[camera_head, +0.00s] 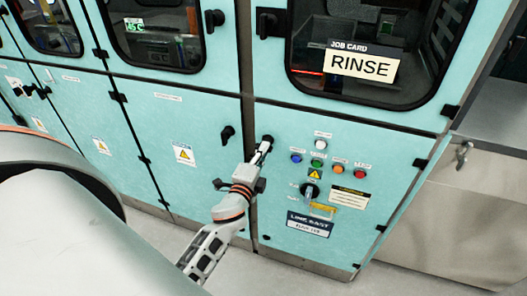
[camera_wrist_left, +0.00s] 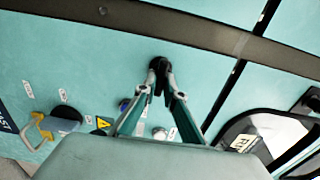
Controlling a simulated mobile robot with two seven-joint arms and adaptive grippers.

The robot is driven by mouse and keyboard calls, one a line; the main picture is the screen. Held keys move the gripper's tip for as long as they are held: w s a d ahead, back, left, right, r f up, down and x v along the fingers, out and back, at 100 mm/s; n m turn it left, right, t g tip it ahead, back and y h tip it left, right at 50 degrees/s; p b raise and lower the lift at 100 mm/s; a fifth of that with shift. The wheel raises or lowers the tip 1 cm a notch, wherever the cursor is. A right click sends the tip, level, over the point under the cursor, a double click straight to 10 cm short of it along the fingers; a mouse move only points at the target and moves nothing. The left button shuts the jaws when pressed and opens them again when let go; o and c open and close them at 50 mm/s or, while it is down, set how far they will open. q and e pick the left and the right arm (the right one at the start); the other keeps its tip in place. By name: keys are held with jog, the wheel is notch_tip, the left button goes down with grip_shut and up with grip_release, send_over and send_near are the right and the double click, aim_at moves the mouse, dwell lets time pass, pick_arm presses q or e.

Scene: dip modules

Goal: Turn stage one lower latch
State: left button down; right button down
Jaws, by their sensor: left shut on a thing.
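My left gripper (camera_head: 262,151) is at the upper left corner of the lower turquoise door (camera_head: 285,230) that carries the buttons. Its fingers are shut on a small black latch (camera_head: 268,139), which shows just past the fingertips. In the left wrist view the fingertips (camera_wrist_left: 160,84) meet on a dark part and hide most of it, so I cannot tell the angle of the latch. A second black latch (camera_head: 227,134) sits on the adjoining door to the left, apart from the gripper. My right gripper is not in view.
Right of the gripper are a blue button (camera_head: 296,158), other coloured buttons and a black rotary switch (camera_head: 310,191). Above is a window with a RINSE job card (camera_head: 362,64). A black handle (camera_head: 268,22) is on the upper door. Floor (camera_head: 250,275) shows below.

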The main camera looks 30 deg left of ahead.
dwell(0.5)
pick_arm(q)
jog(key=c, duration=2.1)
grip_release()
jog(key=shift+c, duration=0.2)
jog(key=v, duration=0.7)
jog(key=shift+s, duration=0.25)
jog(key=shift+d, duration=0.1)
jog(key=s+d+f+n+g+h, duration=0.3)
jog(key=s+d+f+n, duration=0.2)
jog(key=s+f, duration=0.3)
jog(key=s+d+f+n+g+h, duration=0.3)
jog(key=s+d+f+n, duration=0.3)
jog(key=f, duration=0.9)
jog(key=s+d+g, duration=0.1)
jog(key=s, duration=0.2)
jog(key=shift+d+f, duration=0.15)
jog(key=shift+f, duration=0.15)
